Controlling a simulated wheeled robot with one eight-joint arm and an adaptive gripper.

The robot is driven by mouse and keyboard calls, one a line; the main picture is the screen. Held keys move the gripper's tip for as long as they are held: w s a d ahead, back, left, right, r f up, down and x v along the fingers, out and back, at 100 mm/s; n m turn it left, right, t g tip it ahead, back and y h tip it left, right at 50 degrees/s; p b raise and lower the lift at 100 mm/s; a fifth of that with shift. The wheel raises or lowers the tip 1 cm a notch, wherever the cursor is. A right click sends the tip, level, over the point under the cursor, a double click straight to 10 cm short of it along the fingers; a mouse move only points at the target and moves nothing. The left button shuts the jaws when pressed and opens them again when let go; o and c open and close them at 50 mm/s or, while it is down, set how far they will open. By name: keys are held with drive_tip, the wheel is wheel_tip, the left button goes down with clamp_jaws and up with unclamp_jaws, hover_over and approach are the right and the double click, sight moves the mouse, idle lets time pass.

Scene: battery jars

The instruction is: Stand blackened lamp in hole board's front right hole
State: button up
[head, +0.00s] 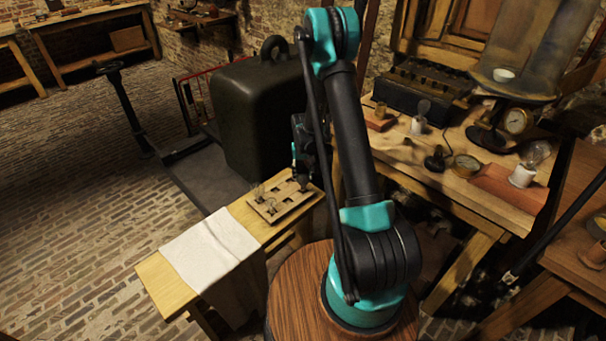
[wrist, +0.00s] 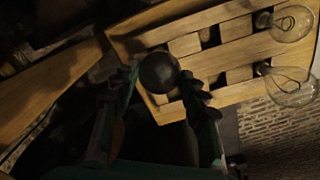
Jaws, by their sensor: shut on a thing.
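The blackened lamp (wrist: 158,72), a dark round bulb, is between the fingertips of my gripper (wrist: 163,85) in the wrist view. My gripper is shut on it. The wooden hole board (head: 283,212) lies on a narrow bench in the head view, with my gripper (head: 301,180) at its far right part. The board (wrist: 238,52) also shows in the wrist view, with several dark square holes. Two clear lamps, one (wrist: 292,23) and another (wrist: 290,86), stand in holes at its far end from my gripper. The lamp's lower end is hidden, so I cannot tell whether it is in a hole.
A white cloth (head: 215,250) drapes over the narrow bench (head: 165,290) left of the board. A large dark weight (head: 255,120) stands behind. The workbench (head: 480,200) at right holds a clear lamp (head: 533,160), gauges and other items.

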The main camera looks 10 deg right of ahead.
drive_tip(key=shift+f, duration=0.15)
drive_tip(key=o, duration=1.4)
wheel_tip(320, 180, up, 12)
drive_tip(key=shift+r, duration=0.1)
drive_tip(key=s+d+r+t, duration=0.1)
drive_tip(key=s+r, duration=0.4)
drive_tip(key=s, duration=0.2)
drive_tip(key=s+d+r+t, duration=0.1)
drive_tip(key=s+d+r, duration=0.1)
drive_tip(key=s+r, duration=0.4)
drive_tip(key=s, duration=0.5)
drive_tip(key=s+f+t, duration=0.1)
drive_tip(key=s, duration=0.5)
drive_tip(key=s+d+t, duration=0.1)
drive_tip(key=s, duration=0.5)
drive_tip(key=shift+s+f, duration=0.2)
drive_tip(key=shift+s, duration=0.05)
